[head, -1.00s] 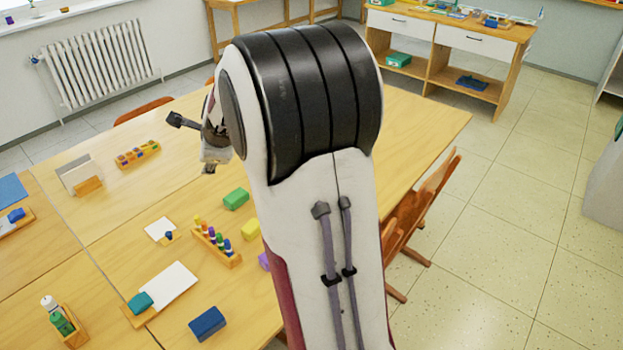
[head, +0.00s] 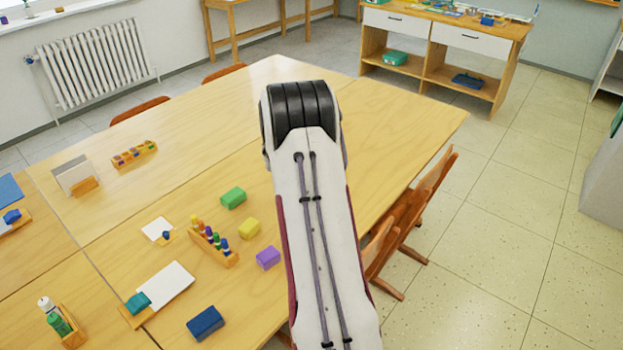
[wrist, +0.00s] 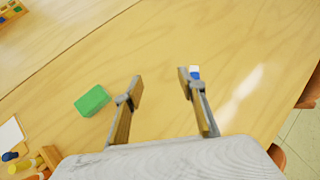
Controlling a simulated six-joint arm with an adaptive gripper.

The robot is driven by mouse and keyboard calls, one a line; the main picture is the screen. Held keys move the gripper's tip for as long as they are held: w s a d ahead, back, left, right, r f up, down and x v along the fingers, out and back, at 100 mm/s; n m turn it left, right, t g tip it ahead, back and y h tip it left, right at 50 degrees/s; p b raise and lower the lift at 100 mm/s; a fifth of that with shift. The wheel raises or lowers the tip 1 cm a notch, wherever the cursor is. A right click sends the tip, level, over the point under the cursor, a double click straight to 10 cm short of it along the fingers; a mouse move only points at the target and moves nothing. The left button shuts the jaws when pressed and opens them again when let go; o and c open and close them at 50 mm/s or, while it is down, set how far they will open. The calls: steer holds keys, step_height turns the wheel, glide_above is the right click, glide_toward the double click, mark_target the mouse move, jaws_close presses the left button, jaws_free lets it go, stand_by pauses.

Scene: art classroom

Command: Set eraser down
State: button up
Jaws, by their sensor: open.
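My gripper (wrist: 162,86) shows in the wrist view with its two fingers apart and nothing between them. A small blue and white block (wrist: 195,72), which looks like the eraser, shows just past the right fingertip. The fingertip hides part of it, and I cannot tell whether they touch. The wooden table (wrist: 240,40) lies below the fingers. In the head view my arm hides both my gripper and the eraser.
A green block (head: 233,197) lies left of my arm; the wrist view also shows it (wrist: 92,100). Yellow (head: 249,228), purple (head: 268,257) and dark blue (head: 206,323) blocks and a peg rack (head: 214,246) are nearby. Chairs (head: 410,215) stand along the right edge. The far tabletop is clear.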

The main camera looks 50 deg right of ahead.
steer(key=s+d+f+m, duration=0.1)
steer(key=d+f, duration=0.1)
steer(key=s+d+f+m+g, duration=0.1)
steer(key=d+f+m, duration=0.1)
steer(key=d+f, duration=0.1)
steer(key=s+d+f+m+h, duration=0.1)
steer(key=s+d+f+m, duration=0.1)
steer(key=shift+s+d+f, duration=0.1)
steer(key=shift+d+f, duration=0.05)
steer(key=shift+x, duration=1.25)
steer(key=shift+f, duration=0.1)
steer(key=shift+s+x, duration=0.15)
steer(key=shift+x, duration=1.1)
steer(key=shift+s+x, duration=0.15)
steer(key=shift+x, duration=1.15)
steer(key=shift+d, duration=0.15)
steer(key=c, duration=1.1)
